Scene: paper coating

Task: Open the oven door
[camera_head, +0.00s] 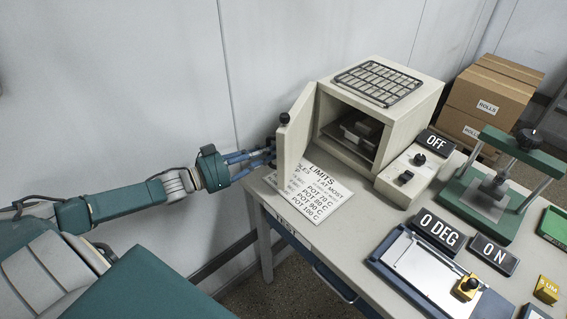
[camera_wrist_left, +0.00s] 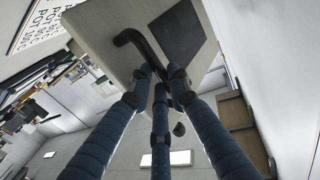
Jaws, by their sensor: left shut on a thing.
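The oven (camera_head: 395,108) is a cream box on the table with a wire rack on its top. Its door (camera_head: 297,125) stands swung open to the left, and the dark cavity (camera_head: 352,130) shows with something pale inside. My left gripper (camera_head: 268,152) is at the door's outer face, at the table's left edge. In the left wrist view the door (camera_wrist_left: 130,60) fills the upper middle, and the blue fingers of my left gripper (camera_wrist_left: 163,92) are closed around its black bar handle (camera_wrist_left: 135,42). My right gripper is in neither view.
A limits sheet (camera_head: 315,195) lies in front of the oven. A control box (camera_head: 408,178) with an OFF sign (camera_head: 436,143) stands to its right. A green press (camera_head: 500,185) and a blue coating board (camera_head: 425,275) are further right. Cartons (camera_head: 490,100) stand behind, and a wall is close behind my left arm.

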